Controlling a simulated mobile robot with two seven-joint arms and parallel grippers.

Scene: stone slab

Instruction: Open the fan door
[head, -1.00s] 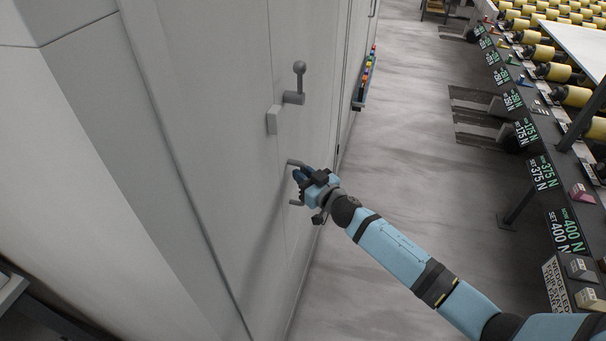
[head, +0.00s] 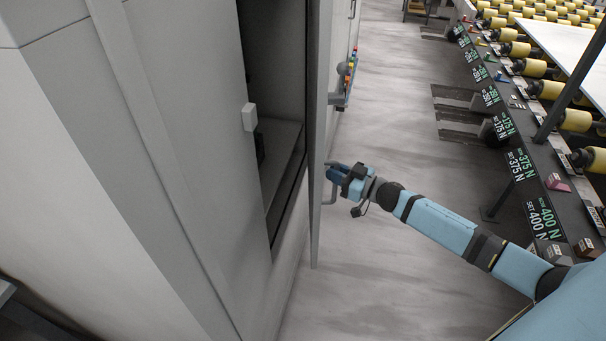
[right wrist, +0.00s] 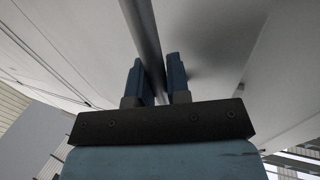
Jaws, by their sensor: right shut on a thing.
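The fan door (head: 318,120) is a pale grey panel, swung out from the cabinet (head: 190,120) and seen nearly edge-on in the head view. A dark opening (head: 270,60) shows between the cabinet front and the door. My right gripper (head: 335,172) is at the door's outer face, shut on the grey bar handle (head: 331,194). In the right wrist view the handle bar (right wrist: 145,45) runs between the two blue fingers (right wrist: 153,85). The fan is not clearly visible inside. My left gripper is not in view.
A light grey latch block (head: 249,117) stays on the cabinet frame. A strip of coloured buttons (head: 349,72) is on the wall beyond the door. A roller conveyor (head: 520,150) with signs stands at right. The grey floor (head: 390,270) between is clear.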

